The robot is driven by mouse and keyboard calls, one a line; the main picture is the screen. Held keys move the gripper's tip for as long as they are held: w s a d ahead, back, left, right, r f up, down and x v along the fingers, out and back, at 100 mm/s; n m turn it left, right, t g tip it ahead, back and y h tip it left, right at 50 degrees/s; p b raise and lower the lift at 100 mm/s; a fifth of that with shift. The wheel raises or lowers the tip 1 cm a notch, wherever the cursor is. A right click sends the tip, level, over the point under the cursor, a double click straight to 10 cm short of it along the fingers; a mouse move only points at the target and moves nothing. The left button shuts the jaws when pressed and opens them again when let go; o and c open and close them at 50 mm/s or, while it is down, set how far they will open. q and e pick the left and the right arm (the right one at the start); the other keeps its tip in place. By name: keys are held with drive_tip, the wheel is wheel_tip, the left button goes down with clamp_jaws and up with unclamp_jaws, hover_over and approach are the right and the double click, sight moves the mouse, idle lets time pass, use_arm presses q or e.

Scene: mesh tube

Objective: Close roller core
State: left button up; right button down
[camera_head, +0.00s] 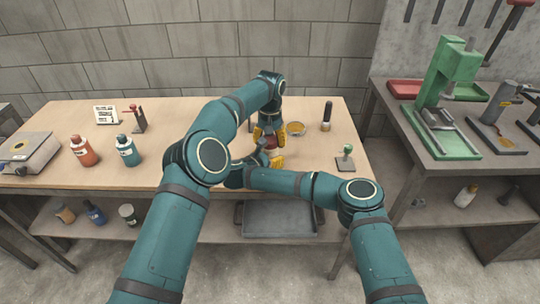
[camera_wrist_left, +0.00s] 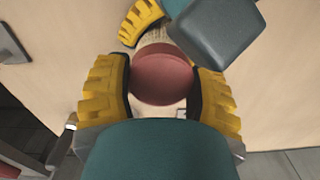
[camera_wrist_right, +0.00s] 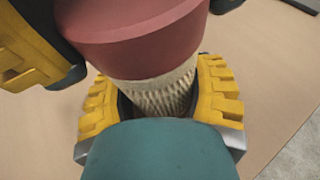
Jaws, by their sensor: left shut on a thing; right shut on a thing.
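The roller core is a pale mesh tube (camera_wrist_right: 155,96) with a dark red cap (camera_wrist_right: 130,35) at one end. My right gripper (camera_wrist_right: 160,100) is shut around the mesh tube, below the cap in the right wrist view. My left gripper (camera_wrist_left: 162,82) is shut on the red cap, which also shows in the left wrist view (camera_wrist_left: 162,70); a little mesh shows behind it. Cap and tube line up, and I see no gap between them. In the head view both grippers meet over the workbench, and the arms hide most of the roller core.
The wooden workbench (camera_head: 60,120) carries an orange bottle (camera_head: 82,150), a teal bottle (camera_head: 128,150), a round yellowish dish (camera_head: 295,128), a dark upright tool (camera_head: 327,117) and a green-knobbed stand (camera_head: 345,158). A green press (camera_head: 445,75) stands on the right bench.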

use_arm(q)
drive_tip(key=o, duration=1.3)
drive_tip(key=shift+o, duration=0.2)
drive_tip(key=shift+r, duration=0.15)
drive_tip(key=shift+r, duration=3.65)
use_arm(e)
drive_tip(key=shift+c, duration=0.5)
unclamp_jaws()
drive_tip(key=v, duration=1.2)
drive_tip(key=shift+f, duration=0.1)
